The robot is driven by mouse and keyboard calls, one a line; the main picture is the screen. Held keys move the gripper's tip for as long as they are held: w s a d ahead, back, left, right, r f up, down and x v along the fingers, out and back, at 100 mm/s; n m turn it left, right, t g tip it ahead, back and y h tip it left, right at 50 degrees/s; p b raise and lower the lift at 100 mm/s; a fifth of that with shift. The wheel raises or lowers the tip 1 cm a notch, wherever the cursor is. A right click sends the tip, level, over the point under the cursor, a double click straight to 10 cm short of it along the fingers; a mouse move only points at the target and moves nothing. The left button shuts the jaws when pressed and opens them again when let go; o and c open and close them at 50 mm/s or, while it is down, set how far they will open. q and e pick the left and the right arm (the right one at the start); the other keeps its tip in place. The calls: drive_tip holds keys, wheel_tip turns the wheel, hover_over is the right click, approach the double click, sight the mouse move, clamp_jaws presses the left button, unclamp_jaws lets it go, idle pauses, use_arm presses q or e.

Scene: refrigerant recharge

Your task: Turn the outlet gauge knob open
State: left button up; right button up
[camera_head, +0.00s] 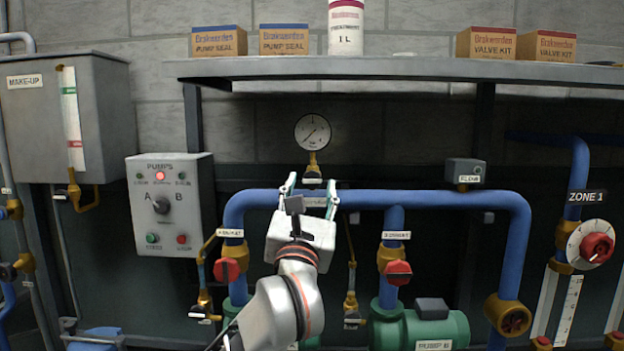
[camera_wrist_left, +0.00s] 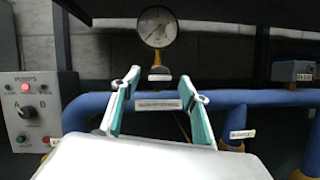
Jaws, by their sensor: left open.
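The round white pressure gauge (camera_head: 312,132) stands above the blue pipe in the head view, and its dial also shows in the left wrist view (camera_wrist_left: 158,27). Under it is a brass fitting with a small pale knob (camera_head: 312,181), which the left wrist view shows too (camera_wrist_left: 160,75). Whether the knob is open or closed, I cannot tell. My left gripper (camera_head: 311,189) points up at the pipe, its teal-lined fingers spread wide and empty. In the left wrist view the fingertips (camera_wrist_left: 160,83) lie to either side of the knob's line. Contact is not visible. My right gripper is not in view.
The blue pipe (camera_head: 420,200) runs across just behind the fingers. Red-handled valves (camera_head: 398,272) flank my arm lower down. The pump control box (camera_head: 170,204) is to the left. A grey shelf (camera_head: 420,68) with boxes overhangs the gauge.

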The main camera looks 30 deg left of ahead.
sight(312, 180)
use_arm(q)
drive_tip(key=shift+x, duration=1.65)
drive_tip(key=c, duration=1.1)
